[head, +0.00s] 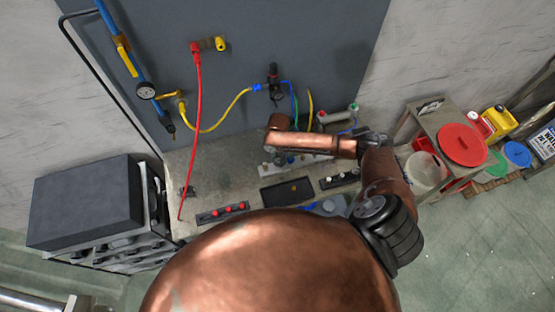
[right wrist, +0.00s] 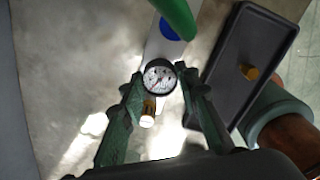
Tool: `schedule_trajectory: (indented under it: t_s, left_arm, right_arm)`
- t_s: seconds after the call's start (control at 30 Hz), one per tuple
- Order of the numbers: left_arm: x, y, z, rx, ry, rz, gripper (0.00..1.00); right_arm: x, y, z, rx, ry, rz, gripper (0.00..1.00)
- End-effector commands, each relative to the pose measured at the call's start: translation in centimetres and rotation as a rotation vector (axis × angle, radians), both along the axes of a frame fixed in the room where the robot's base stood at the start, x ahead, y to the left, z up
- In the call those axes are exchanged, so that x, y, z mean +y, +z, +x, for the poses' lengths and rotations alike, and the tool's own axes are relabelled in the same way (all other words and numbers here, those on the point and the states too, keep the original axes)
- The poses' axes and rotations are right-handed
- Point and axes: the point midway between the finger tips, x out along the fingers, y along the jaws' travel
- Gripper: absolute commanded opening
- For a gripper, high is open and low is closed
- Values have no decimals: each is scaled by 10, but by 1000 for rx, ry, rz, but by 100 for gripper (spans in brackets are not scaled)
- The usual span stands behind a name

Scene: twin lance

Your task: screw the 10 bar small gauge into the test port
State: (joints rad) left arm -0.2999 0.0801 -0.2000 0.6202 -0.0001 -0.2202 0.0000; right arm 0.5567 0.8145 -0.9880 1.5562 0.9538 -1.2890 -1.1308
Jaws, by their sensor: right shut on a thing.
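My right gripper (right wrist: 158,82) is shut on a small round gauge (right wrist: 160,77) with a white dial and black rim. A brass stem with a pale end shows below the dial, between the green fingers. The dial's range is too small to read. In the head view my right arm reaches over the bench, and its gripper (head: 276,150) points down near the white strip at the bench's middle; the held gauge cannot be made out there. I cannot tell which fitting is the test port. My left gripper is not in view.
A black tray (head: 287,191) lies on the bench; in the wrist view a brass fitting (right wrist: 249,72) is in it. Red hose (head: 198,120) and yellow hose (head: 222,122) hang left. A green tube (right wrist: 178,18) shows near the gauge.

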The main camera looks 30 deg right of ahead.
Motion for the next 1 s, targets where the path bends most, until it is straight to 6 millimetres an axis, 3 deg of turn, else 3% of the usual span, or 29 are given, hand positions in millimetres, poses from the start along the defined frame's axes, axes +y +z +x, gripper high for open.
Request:
schedule_trajectory:
  t_s: [0.3, 0.63, 0.67, 0.8, 1.0]
  left_arm:
    - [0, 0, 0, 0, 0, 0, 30]
    - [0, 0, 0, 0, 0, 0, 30]
    - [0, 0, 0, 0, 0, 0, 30]
    - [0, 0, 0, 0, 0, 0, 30]
    - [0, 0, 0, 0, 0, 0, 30]
  right_arm:
    - [-1, -1, 0, -1, -449, -3, 0]
    - [-2, 0, 1, -1, -509, -4, 0]
    - [-2, 0, 1, -1, -509, -4, 31]
    - [-1, 0, 1, -1, -508, -3, 39]
    - [0, 0, 1, 0, -505, -1, 39]
